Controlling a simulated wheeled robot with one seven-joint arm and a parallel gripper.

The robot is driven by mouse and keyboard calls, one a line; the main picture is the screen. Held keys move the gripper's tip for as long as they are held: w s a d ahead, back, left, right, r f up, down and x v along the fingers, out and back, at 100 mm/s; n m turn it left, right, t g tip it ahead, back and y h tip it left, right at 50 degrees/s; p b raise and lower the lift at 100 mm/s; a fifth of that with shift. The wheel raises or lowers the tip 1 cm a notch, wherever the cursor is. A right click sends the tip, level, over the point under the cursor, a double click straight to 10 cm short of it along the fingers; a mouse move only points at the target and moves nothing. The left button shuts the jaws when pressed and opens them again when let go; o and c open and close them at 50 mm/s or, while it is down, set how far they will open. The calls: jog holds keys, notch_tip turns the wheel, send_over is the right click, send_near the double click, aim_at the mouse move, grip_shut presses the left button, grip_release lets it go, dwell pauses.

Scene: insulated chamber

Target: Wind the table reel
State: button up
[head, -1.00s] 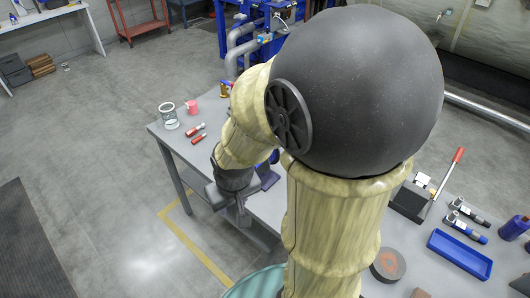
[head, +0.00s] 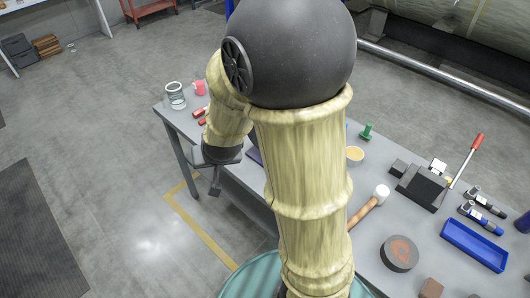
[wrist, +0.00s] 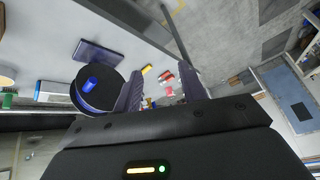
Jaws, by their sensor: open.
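The reel (wrist: 92,100) shows in the wrist view as a dark round disc with blue at its rim and a blue knob (wrist: 91,84) standing on its face. In the head view my gripper (head: 215,182) hangs at the table's left edge, partly hidden by my arm. The reel is hidden behind my arm there.
The grey table (head: 330,240) holds a wooden mallet (head: 368,208), a round dark block (head: 399,253), a blue tray (head: 473,245), a red-handled press (head: 425,186) and a yellow-topped cup (head: 354,154). A dark flat block (wrist: 100,53) lies near the reel. Open floor lies left.

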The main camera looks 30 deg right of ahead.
jog(key=w+d+f+m+t+h+b, duration=0.25)
jog(key=w+f+m+h+b, duration=0.35)
jog(key=w+f, duration=0.3)
jog(key=s+f+m+g+h+b, duration=0.2)
jog(key=s+h, duration=0.4)
jog(key=h, duration=0.5)
jog(key=shift+s+f+m+g+b, duration=0.4)
jog(key=shift+m+b, duration=0.4)
jog(key=shift+b, duration=0.25)
jog(key=p+x, duration=0.1)
jog(key=x, duration=0.7)
jog(key=p+x, duration=0.2)
jog(key=x, duration=0.7)
jog(key=shift+d+r, duration=0.25)
